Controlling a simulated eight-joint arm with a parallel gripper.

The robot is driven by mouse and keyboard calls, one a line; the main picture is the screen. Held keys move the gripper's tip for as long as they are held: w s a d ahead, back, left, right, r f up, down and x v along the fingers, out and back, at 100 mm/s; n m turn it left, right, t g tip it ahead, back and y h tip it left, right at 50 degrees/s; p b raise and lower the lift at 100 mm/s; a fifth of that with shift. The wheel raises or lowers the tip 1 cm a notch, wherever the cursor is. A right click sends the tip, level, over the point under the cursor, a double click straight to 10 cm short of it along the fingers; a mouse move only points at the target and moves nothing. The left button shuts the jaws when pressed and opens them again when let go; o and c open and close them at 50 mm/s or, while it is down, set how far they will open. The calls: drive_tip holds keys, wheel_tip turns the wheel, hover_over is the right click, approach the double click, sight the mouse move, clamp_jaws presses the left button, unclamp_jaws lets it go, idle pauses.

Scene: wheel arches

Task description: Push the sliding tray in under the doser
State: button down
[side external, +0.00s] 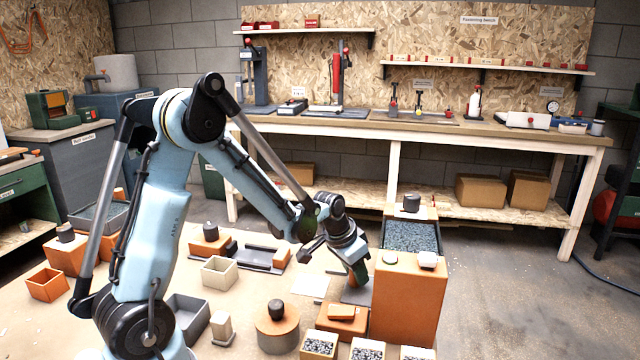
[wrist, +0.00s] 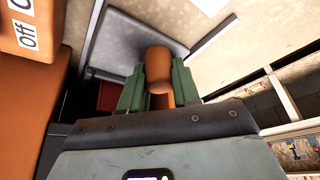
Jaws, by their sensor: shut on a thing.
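The doser (side external: 398,300) is a tall orange block with a grey-filled hopper (side external: 411,236) behind it, right of centre in the side view. The sliding tray (side external: 357,295) is a flat grey piece low at the doser's left side, partly hidden by my gripper. My gripper (side external: 357,274) points down there. In the wrist view the green fingers of my gripper (wrist: 158,80) are shut on an orange round knob (wrist: 165,62). The grey tray surface (wrist: 130,35) lies beyond the knob. How far the tray sits under the doser is hidden.
An orange block with an On/Off label (wrist: 28,40) stands close on the left in the wrist view. A grey rail fixture (side external: 255,255) lies to the left. Clear floor lies right of the doser.

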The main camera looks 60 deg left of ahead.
drive_tip(key=c, duration=0.8)
unclamp_jaws()
drive_tip(key=shift+w+d, duration=0.2)
drive_tip(key=shift+d, duration=0.05)
drive_tip(key=shift+s+a+r, duration=0.1)
drive_tip(key=shift+s+r, duration=0.1)
drive_tip(key=shift+r, duration=0.05)
drive_tip(key=v, duration=1.1)
drive_tip(key=shift+r, duration=0.25)
drive_tip(key=shift+s, duration=0.15)
drive_tip(key=s+d+t, duration=0.2)
drive_tip(key=s+d, duration=0.7)
drive_tip(key=d, duration=0.1)
drive_tip(key=shift+d+r+t, duration=0.25)
drive_tip(key=shift+r+t, duration=0.1)
drive_tip(key=shift+t, duration=0.05)
